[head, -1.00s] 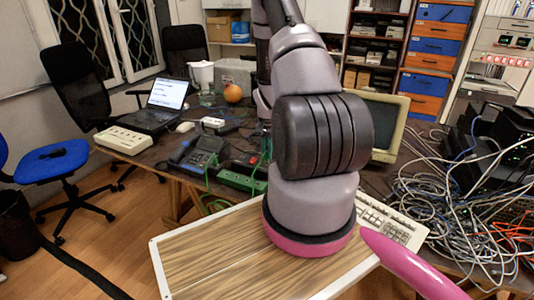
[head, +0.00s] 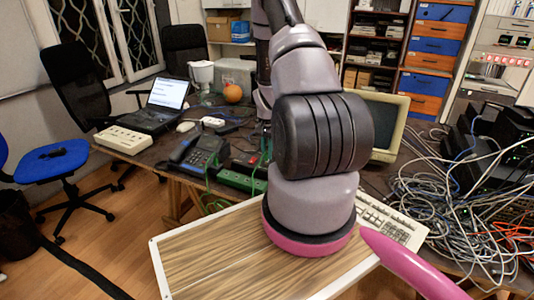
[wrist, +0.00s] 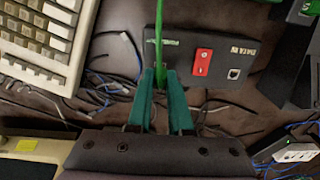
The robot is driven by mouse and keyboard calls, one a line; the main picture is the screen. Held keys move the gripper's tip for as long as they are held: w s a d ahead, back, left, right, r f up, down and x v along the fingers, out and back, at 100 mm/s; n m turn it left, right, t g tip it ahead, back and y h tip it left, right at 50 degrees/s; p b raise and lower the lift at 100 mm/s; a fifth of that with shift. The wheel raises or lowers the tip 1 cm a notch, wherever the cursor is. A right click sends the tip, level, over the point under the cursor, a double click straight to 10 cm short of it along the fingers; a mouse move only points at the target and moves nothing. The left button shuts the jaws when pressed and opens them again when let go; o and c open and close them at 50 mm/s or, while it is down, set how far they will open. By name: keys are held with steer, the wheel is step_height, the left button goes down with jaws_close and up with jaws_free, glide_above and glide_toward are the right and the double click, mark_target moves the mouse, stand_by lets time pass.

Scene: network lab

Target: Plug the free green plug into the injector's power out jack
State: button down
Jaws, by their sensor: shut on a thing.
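The injector is a dark box (wrist: 215,75) at the top middle of the wrist view. It has a red switch or label, a pale square port and white "DATA IN" lettering at its right end. Green marking shows at its left end. My gripper (wrist: 160,76) has teal fingers closed around the green plug (wrist: 159,82), whose green cable (wrist: 159,30) runs up the picture. The fingertips are over the injector's left end. The plug's tip and the power out jack are hidden, so I cannot tell whether they touch. In the head view my arm hides the gripper.
A beige keyboard (wrist: 45,40) lies left of the injector, with loose grey cables between them. A small white device (wrist: 295,153) is at the lower right. In the head view a desk phone (head: 200,152) and green power strip (head: 240,181) are left of my arm; a cable tangle (head: 440,185) is right.

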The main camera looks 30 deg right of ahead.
steer(key=shift+f, duration=0.75)
stand_by(1.1)
steer(key=c, duration=0.8)
jaws_free()
steer(key=shift+o, duration=0.2)
step_height(320, 180, up, 11)
steer(key=shift+f, duration=0.1)
steer(key=s+a+r+n+t, duration=0.1)
steer(key=a+r, duration=0.3)
steer(key=r, duration=0.5)
steer(key=s+a+r+n+t, duration=0.15)
steer(key=a+r, duration=0.25)
steer(key=r, duration=0.4)
steer(key=s+a+r+n+t, duration=0.1)
steer(key=a+r, duration=0.3)
steer(key=r, duration=0.5)
steer(key=s+a+r+n+t+y, duration=0.1)
steer(key=s+a+r+t, duration=0.1)
steer(key=s+a+r, duration=0.3)
steer(key=s+a+r+n+t+y, duration=0.1)
steer(key=s+a+r+n, duration=0.1)
steer(key=s+a+r, duration=0.3)
steer(key=s+r, duration=0.3)
steer(key=s, duration=0.4)
steer(key=shift+s+t, duration=0.15)
steer(key=shift+t, duration=0.2)
